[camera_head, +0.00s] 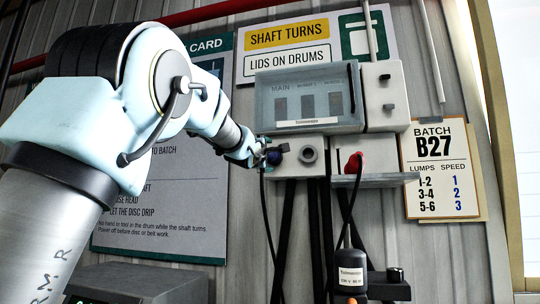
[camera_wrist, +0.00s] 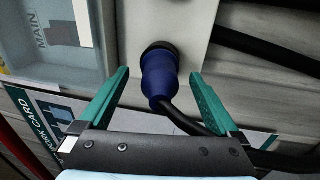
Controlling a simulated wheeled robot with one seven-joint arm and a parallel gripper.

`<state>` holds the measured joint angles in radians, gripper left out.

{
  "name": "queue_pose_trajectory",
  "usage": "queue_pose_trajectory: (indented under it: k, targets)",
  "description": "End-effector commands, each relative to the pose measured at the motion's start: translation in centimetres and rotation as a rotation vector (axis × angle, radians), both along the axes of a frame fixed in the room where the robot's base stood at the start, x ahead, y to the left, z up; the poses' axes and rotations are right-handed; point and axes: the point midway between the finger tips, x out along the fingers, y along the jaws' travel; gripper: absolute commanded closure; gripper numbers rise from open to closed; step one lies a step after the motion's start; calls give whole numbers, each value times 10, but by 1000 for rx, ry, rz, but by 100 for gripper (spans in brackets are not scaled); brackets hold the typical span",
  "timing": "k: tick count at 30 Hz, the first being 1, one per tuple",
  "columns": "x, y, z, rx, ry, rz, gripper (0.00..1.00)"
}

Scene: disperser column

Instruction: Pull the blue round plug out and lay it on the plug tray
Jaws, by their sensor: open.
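The blue round plug (camera_wrist: 160,78) sits in a dark round socket on the light grey panel, with a black cable leaving its near end. It also shows in the head view (camera_head: 274,158), partly hidden by my gripper. My gripper (camera_wrist: 160,73) is open, its two teal fingers on either side of the plug, with a visible gap on each side. In the head view my gripper (camera_head: 262,155) is at the left end of the socket box. A grey shelf (camera_head: 392,180) juts out at the right, probably the plug tray; a red plug or knob (camera_head: 354,162) is at its left part.
An empty-looking round socket (camera_head: 309,155) is right of the blue plug. A clear-fronted box marked MAIN (camera_head: 308,97) is just above, and a switch box (camera_head: 386,97) is to its right. Black cables hang below. A pendant (camera_head: 351,278) hangs under the shelf.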

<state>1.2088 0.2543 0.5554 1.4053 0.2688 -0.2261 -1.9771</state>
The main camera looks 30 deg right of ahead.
Motion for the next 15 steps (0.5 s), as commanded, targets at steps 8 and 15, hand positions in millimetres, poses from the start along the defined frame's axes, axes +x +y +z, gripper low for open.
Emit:
queue_pose_trajectory:
  k: [8,15]
  targets:
    - [0,0,0,0,0,0,3]
    - [0,0,0,0,0,0,27]
